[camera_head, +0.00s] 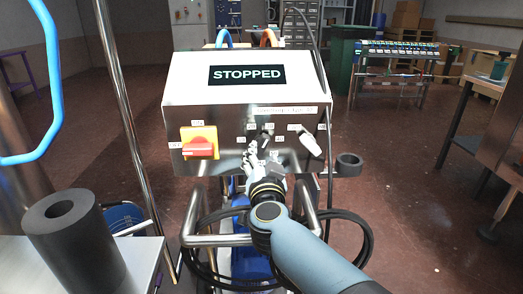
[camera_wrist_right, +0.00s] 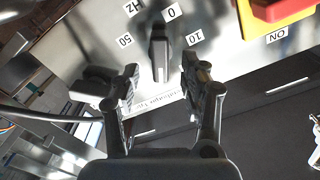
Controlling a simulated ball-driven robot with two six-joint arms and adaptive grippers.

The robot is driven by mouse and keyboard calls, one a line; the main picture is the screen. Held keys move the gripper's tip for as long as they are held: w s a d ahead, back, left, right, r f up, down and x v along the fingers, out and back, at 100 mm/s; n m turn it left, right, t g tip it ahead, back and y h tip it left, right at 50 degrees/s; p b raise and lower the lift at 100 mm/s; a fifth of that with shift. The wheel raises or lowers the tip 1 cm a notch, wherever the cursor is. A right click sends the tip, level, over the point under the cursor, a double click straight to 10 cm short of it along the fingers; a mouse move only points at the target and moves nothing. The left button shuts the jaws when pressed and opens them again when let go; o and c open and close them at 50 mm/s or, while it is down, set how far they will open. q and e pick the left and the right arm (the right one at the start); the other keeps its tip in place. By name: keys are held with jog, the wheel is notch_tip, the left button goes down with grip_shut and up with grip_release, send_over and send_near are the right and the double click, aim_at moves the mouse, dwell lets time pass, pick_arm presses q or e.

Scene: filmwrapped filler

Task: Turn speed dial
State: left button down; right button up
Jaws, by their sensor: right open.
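The speed dial (camera_wrist_right: 159,48) is a dark, narrow knob on the metal control box front (camera_head: 228,112). Labels 0, 10, 50 and Hz surround it in the right wrist view. My right gripper (camera_wrist_right: 160,68) is open, with one finger on each side of the knob. I see gaps between knob and fingers there; how deep they reach is unclear. In the head view my right gripper (camera_head: 258,155) is at the box front and partly hides the dial (camera_head: 264,138). The display (camera_head: 246,75) reads STOPPED. My left gripper is not in view.
A red switch on a yellow plate (camera_head: 211,133) sits left of the dial, and a white-handled control (camera_head: 310,142) right of it. Metal rails (camera_head: 191,212) and a looped black cable (camera_head: 363,232) lie below. A dark roll (camera_head: 73,240) stands at left front.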

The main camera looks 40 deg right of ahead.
jog(key=v, duration=0.7)
jog(key=shift+a, duration=0.15)
jog(key=shift+s, duration=0.15)
